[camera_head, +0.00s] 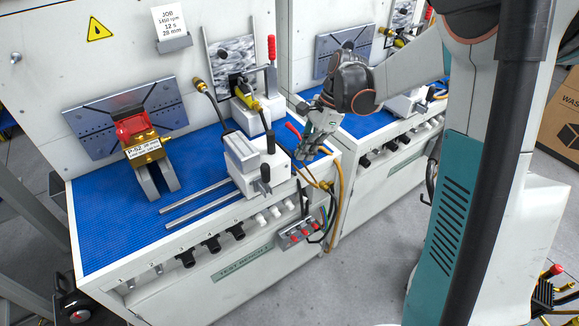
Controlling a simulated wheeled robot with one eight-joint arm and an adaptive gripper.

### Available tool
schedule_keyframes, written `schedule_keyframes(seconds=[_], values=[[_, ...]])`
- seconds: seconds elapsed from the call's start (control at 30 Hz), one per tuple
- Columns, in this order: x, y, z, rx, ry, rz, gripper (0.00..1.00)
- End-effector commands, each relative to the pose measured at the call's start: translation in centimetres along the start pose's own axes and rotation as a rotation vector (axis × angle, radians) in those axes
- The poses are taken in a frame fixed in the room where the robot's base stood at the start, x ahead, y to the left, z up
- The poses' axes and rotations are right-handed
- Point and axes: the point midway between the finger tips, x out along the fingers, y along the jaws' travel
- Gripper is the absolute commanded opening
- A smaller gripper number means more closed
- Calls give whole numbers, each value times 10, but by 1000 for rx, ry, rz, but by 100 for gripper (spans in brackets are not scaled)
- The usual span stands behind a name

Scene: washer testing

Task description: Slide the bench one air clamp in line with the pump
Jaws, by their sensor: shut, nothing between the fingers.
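The pump (147,147), brass with a red top and a white label, sits upright on a grey forked stand on the left of the near bench. The air clamp (245,160), a white block with a black knob, sits to the right of the pump, at the right end of two metal rails (195,203). It is not in line with the pump. My gripper (303,153) is shut and empty, at the near bench's right end, right of the clamp. Whether it touches a red-handled part beside it cannot be told.
The near bench (105,225) has a blue mat, clear around the pump and the left of the rails. Black and white fittings (210,243) line its front. Yellow and black hoses (338,200) hang at its right corner. A second bench (365,122) stands behind my gripper.

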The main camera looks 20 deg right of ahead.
Motion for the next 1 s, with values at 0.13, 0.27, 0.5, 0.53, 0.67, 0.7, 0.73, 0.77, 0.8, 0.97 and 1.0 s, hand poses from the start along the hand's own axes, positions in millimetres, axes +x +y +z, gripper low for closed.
schedule_keyframes(seconds=[0.13, 0.27, 0.5, 0.53, 0.67, 0.7, 0.73, 0.77, 0.8, 0.97, 1.0], values=[[21, 0, -1, -2, 0, 0, 0], [47, 0, 0, -3, 1, 0, 0], [94, 0, 0, -4, 1, 0, 0], [99, 0, 0, -4, 1, 0, 0], [105, 0, 19, -6, 1, 0, 0], [106, 0, 23, -6, 1, 0, 0], [107, 0, 26, -6, 1, -1, 0], [108, 0, 29, -6, 1, 0, 0], [109, 0, 32, -5, 1, 0, 0], [110, 0, 37, -3, 1, -1, 0], [110, 0, 38, -3, 1, -1, 0]])
